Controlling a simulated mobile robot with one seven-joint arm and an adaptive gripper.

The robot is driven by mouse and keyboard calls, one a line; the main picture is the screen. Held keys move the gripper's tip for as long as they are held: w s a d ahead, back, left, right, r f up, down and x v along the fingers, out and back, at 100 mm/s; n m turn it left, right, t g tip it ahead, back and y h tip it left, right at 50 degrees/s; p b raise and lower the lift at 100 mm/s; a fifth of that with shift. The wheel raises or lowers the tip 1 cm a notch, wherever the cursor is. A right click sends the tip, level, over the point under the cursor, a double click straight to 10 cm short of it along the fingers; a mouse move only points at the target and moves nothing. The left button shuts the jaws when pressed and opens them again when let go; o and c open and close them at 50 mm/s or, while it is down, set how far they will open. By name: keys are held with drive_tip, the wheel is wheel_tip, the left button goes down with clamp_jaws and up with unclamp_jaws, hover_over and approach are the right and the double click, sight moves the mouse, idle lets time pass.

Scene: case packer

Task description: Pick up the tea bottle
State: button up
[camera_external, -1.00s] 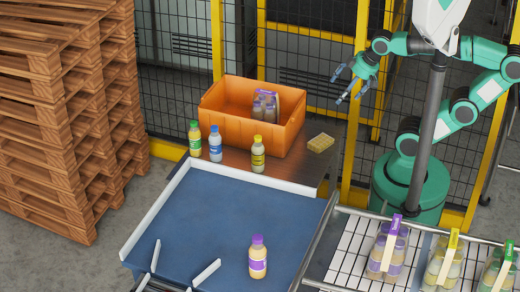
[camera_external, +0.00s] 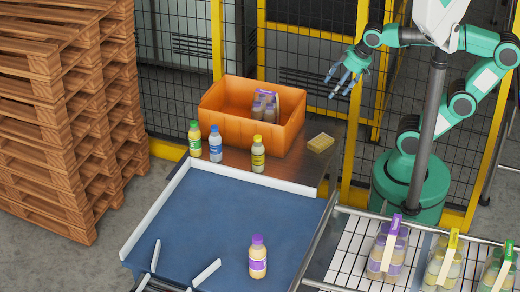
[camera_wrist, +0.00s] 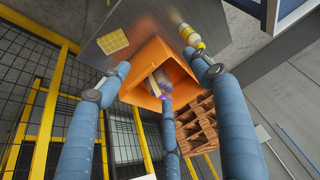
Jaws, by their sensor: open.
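Several small bottles are in the external view, and I cannot read which one is tea. A green-capped bottle (camera_external: 195,139), a blue-capped bottle (camera_external: 215,144) and a yellow-capped bottle (camera_external: 258,155) stand upright on the metal table. A purple-capped bottle (camera_external: 258,258) stands upright on the blue conveyor. My gripper (camera_external: 342,84) is open and empty, in the air right of the orange crate, well above the table and apart from every bottle. In the wrist view its spread fingers (camera_wrist: 168,82) frame the crate, and a yellow-capped bottle (camera_wrist: 191,36) shows beyond them.
The orange crate (camera_external: 222,126) holds a purple-labelled bottle pack (camera_external: 265,104). A yellow sponge-like block (camera_external: 321,143) lies right of it on the table (camera_external: 290,172). The blue conveyor (camera_external: 215,225) is mostly clear. Bottle packs (camera_external: 388,250) stand on the rack at right. Pallets (camera_external: 60,110) stand left.

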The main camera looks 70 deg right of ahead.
drive_tip(key=w+a+r+g+y+p, duration=0.1)
drive_tip(key=w+a+r+p, duration=0.1)
drive_tip(key=w+a+r, duration=0.5)
drive_tip(key=w+a+r+g+p, duration=0.1)
drive_tip(key=w+a+r+p, duration=0.15)
drive_tip(key=w+a, duration=0.45)
drive_tip(key=w+a+r+n+g+p, duration=0.1)
drive_tip(key=w+a+p, duration=0.1)
drive_tip(key=a, duration=0.9)
drive_tip(key=w+a+n+g+p, duration=0.1)
drive_tip(key=a+p, duration=0.2)
drive_tip(key=a, duration=0.8)
drive_tip(key=g+h+p, duration=0.1)
drive_tip(key=p, duration=0.6)
hover_over(257, 237)
drive_tip(key=shift+n, duration=0.4)
wheel_tip(257, 237, down, 11)
drive_tip(key=shift+r, duration=0.1)
drive_tip(key=shift+f+p, duration=0.55)
drive_tip(key=shift+f, duration=3.8)
